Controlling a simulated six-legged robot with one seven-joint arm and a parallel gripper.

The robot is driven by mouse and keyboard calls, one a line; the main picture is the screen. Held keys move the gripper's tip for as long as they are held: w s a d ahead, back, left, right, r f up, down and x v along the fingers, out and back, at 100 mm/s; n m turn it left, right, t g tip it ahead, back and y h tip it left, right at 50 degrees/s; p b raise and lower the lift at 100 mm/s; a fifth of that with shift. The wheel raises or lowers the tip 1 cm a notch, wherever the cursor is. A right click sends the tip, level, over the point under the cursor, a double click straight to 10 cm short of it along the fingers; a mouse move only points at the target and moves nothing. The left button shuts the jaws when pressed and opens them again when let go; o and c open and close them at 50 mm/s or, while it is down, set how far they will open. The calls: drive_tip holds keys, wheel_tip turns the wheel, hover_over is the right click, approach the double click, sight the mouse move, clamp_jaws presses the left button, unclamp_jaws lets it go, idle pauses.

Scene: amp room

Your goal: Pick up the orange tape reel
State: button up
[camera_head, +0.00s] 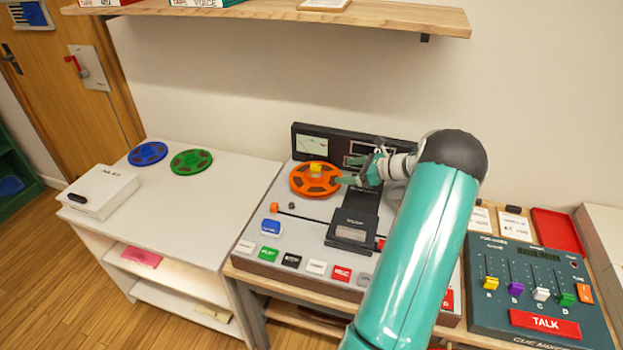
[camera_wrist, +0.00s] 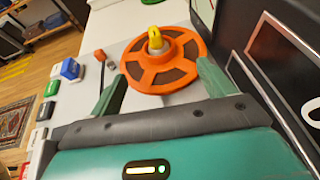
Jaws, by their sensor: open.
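The orange tape reel (camera_head: 303,183) sits flat on the left part of the tape machine's top in the head view, with a yellow hub (camera_head: 316,169) at its middle. In the wrist view the reel (camera_wrist: 190,50) lies ahead of my gripper, with the yellow hub (camera_wrist: 156,40) standing up from it. My gripper (camera_head: 362,172) is at the reel's right side in the head view. In the wrist view my gripper (camera_wrist: 160,92) is open, with its two green fingers apart at the near edge of the reel. Nothing is between them but the reel's edge; I cannot tell whether they touch it.
The tape machine (camera_head: 237,255) has a meter panel (camera_head: 312,146) rising behind the reel and a black head block (camera_head: 352,230) nearby. Blue (camera_head: 148,153) and green (camera_head: 191,161) reels lie on the left white table (camera_head: 180,215). A wooden shelf (camera_head: 270,10) hangs above.

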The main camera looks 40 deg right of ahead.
sight(320, 173)
drive_tip(key=x, duration=1)
drive_tip(key=shift+w+a+f, duration=0.25)
drive_tip(key=shift+w, duration=0.05)
drive_tip(key=shift+r, duration=0.1)
drive_tip(key=c, duration=1.3)
